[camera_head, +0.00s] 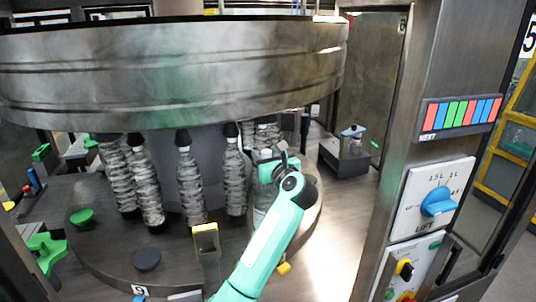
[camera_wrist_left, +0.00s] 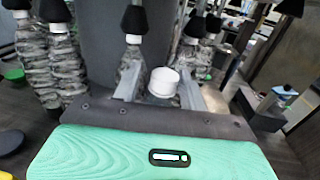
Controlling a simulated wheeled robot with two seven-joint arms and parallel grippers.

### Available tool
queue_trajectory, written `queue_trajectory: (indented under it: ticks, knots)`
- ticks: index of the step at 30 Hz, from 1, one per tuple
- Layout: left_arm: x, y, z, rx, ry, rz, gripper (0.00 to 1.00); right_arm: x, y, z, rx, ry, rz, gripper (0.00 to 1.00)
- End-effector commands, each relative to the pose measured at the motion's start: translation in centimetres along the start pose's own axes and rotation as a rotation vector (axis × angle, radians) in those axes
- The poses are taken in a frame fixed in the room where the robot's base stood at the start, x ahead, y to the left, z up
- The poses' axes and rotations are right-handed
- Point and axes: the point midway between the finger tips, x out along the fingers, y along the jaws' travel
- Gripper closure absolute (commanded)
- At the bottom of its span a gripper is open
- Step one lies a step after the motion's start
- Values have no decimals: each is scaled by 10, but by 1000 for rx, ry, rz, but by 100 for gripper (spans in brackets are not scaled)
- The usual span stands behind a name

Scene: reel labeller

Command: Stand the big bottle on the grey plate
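A clear bottle with a white cap (camera_wrist_left: 163,82) is between the two fingers of my left gripper (camera_wrist_left: 160,92) in the left wrist view. In the head view my left gripper (camera_head: 268,168) is at the upper part of this bottle (camera_head: 261,203), which looks upright at the right side of the round table. Whether the fingers press on it, and whether its base touches the table, I cannot tell. The grey plate (camera_head: 147,259) is a dark, bare disc at the table's front left; it also shows in the left wrist view (camera_wrist_left: 10,142). My right gripper is not in view.
Several wrapped bottles (camera_head: 190,184) stand under black heads below the big steel drum (camera_head: 180,70). A green disc (camera_head: 82,216) lies left of the grey plate. A yellow-topped post (camera_head: 206,240) rises between my arm and the plate. A control pillar (camera_head: 425,120) stands right.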

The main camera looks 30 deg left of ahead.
Motion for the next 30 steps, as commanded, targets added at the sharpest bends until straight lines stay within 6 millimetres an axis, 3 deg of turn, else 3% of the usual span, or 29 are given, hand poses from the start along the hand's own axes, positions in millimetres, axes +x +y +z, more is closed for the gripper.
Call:
queue_trajectory:
  ticks: [7,13,24,30]
  knots:
    - [0,0,0,0,-1,0,51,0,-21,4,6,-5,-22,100]
    - [-10,-1,-2,-2,-1,-2,51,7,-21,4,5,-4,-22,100]
    - [-83,-1,-5,-5,1,-3,51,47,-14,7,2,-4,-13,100]
    - [-111,0,-2,-3,1,-2,51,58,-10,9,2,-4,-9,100]
